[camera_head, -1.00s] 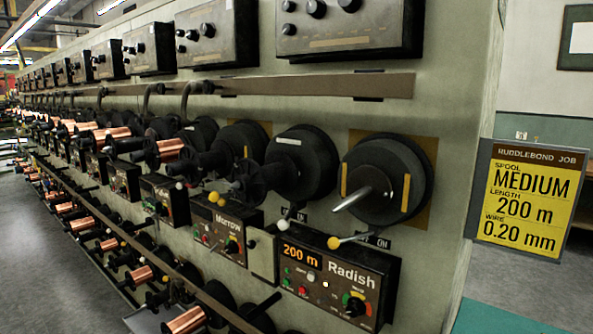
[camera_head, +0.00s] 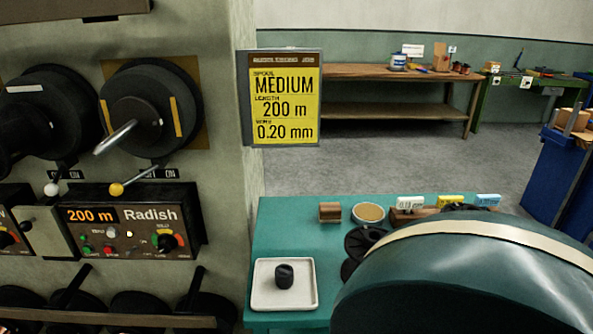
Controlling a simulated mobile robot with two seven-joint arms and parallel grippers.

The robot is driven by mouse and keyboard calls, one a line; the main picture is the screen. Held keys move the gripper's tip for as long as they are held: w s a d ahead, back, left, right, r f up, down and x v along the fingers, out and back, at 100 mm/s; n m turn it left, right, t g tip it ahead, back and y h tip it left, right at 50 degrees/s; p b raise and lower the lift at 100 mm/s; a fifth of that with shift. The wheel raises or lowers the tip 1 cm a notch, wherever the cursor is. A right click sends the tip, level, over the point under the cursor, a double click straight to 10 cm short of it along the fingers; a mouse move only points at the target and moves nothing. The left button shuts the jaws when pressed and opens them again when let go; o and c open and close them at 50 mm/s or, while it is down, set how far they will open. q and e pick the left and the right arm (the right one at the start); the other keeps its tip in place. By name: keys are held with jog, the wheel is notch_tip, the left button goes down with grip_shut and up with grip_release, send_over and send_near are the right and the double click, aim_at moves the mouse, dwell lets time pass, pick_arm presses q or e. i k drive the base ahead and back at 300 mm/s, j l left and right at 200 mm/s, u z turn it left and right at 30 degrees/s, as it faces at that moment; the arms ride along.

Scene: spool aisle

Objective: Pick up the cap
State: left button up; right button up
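A small black cylindrical piece (camera_head: 284,276), which looks like the cap, stands in a square white tray (camera_head: 262,298). The tray sits at the near left of a teal table (camera_head: 275,222). Neither of my grippers is in view.
Black spools (camera_head: 361,240), a small wooden block (camera_head: 330,212), a round tan-topped tin (camera_head: 368,212) and small wire-size labels (camera_head: 410,203) are on the table. Its right part is hidden. The winding machine (camera_head: 228,170) stands close on the left. Open floor (camera_head: 380,170) lies behind.

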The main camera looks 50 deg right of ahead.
aim_at(284, 272)
jog(key=z, duration=1.5)
jog(key=j, duration=1.15)
jog(key=i, duration=0.05)
